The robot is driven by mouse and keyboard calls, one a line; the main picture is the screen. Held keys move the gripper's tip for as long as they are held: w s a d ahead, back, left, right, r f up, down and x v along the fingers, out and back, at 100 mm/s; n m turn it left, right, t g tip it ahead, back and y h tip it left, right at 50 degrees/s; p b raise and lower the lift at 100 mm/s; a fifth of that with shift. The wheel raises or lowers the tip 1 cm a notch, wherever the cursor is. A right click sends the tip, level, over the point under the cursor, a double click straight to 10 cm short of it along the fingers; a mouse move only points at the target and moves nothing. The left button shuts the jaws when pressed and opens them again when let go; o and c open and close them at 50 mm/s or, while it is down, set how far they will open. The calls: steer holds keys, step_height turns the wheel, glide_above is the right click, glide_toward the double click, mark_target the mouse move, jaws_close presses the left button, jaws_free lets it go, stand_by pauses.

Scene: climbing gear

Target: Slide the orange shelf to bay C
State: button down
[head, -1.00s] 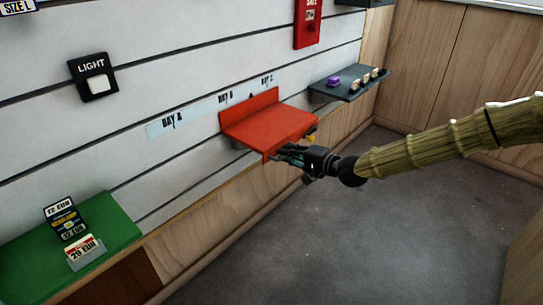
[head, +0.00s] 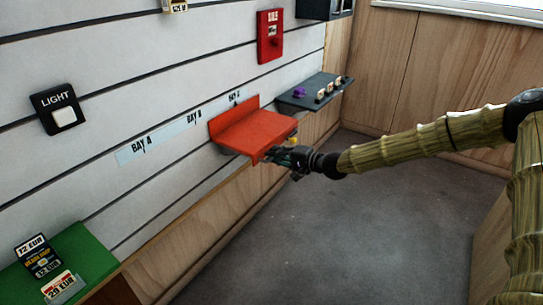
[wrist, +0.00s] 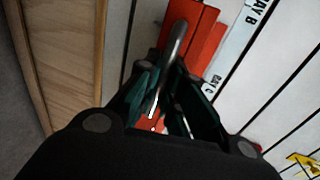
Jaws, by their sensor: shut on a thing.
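BAY A and BAY B lie to the left. My gripper (head: 274,156) is at the shelf's front edge. In the wrist view my gripper (wrist: 160,85) is shut on a curved grey handle (wrist: 175,42) in front of the orange shelf (wrist: 203,32). The fingers partly hide the handle and the shelf's underside.
A dark shelf (head: 302,99) with a purple item and several small holds is close to the right. A green shelf (head: 88,250) with price cards is at lower left. A light switch (head: 58,108) and a red box (head: 270,35) are on the wall. The grey floor is clear.

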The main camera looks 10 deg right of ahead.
steer(key=c, duration=1.5)
jaws_free()
steer(key=v, duration=1.2)
